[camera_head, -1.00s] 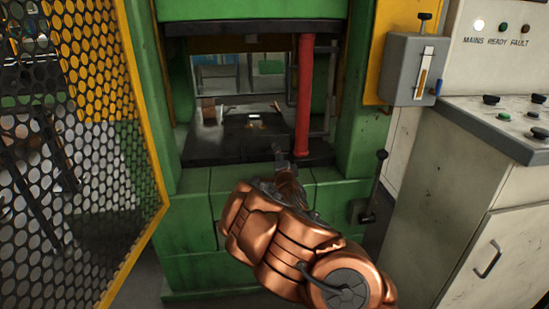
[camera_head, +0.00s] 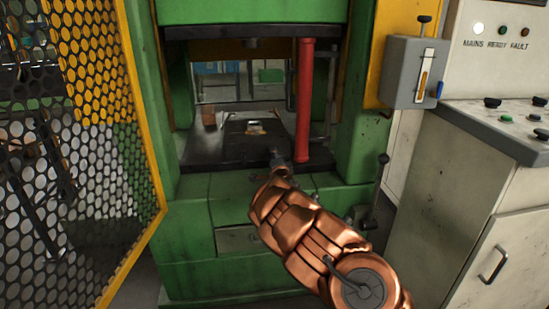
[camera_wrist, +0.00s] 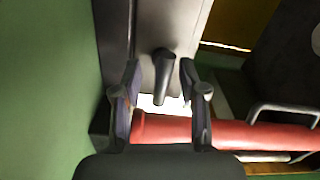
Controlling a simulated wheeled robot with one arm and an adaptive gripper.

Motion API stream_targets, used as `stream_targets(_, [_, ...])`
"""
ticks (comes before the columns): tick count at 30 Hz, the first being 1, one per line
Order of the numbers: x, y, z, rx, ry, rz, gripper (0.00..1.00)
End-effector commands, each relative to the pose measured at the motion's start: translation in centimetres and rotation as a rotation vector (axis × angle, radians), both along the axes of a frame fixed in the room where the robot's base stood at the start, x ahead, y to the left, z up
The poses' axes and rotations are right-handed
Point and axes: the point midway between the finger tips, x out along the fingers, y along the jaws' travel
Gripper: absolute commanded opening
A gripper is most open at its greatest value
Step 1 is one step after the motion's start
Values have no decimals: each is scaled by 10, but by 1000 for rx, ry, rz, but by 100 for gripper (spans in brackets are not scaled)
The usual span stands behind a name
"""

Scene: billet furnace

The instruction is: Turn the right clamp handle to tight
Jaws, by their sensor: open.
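A dark handle (camera_wrist: 163,72), which appears to be the right clamp handle, stands out from a pale grey surface in the wrist view. My gripper (camera_wrist: 164,95) is open, with one finger on each side of the handle's line. The handle's free end lies between the fingertips, and I see no contact. In the head view my gripper (camera_head: 279,158) is at the front edge of the black press bed (camera_head: 205,152), left of the foot of the red post (camera_head: 304,100). The handle cannot be made out there; my arm covers part of that area.
The red post (camera_wrist: 240,135) crosses the wrist view close behind the fingers. A green press frame (camera_head: 360,100) surrounds the opening. A yellow mesh guard (camera_head: 90,130) stands at left. A lever (camera_head: 380,180) and control cabinet (camera_head: 470,200) stand at right.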

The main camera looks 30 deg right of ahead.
Motion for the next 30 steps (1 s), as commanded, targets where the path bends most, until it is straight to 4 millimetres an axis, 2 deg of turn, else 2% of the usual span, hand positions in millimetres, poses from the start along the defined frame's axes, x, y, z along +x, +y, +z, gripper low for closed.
stream_targets(6, [9,-5,2,-2,-4,-1,42])
stream_targets(17, [10,-6,3,-3,-2,-1,41])
stream_targets(27, [10,-6,2,-3,-2,-1,6])
stream_targets(30, [10,-6,3,-3,-2,-1,0])
